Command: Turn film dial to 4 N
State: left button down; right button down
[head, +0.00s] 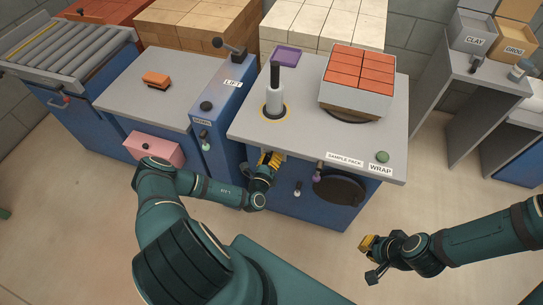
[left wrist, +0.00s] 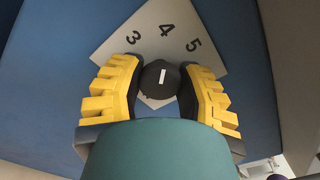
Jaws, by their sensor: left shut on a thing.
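The film dial is a dark knob (left wrist: 160,78) with a white mark, on a pale plate (left wrist: 142,36) in the left wrist view. The plate carries the numerals 3, 4 and 5; the mark points up, roughly toward the 4. My left gripper (left wrist: 160,92) is shut on the knob, with one yellow finger on each side. In the head view my left gripper (head: 269,160) is at the front left of the blue wrapping station (head: 318,192), and hides the dial there. My right gripper (head: 368,246) is apart from everything, over the floor at right; its finger opening is unclear.
Orange-red bricks (head: 362,68) sit in a pale wrap on the station's grey top. A white post (head: 275,98) with a black handle stands to their left. A green WRAP button (head: 382,157) is at the front right. The floor (head: 330,262) in front is open.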

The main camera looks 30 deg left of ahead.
dwell(0.3)
pick_arm(q)
jog(key=c, duration=0.5)
grip_release()
jog(key=shift+s, duration=0.15)
jog(key=v, duration=1.1)
jog(key=shift+s, duration=0.4)
jog(key=shift+d, duration=0.1)
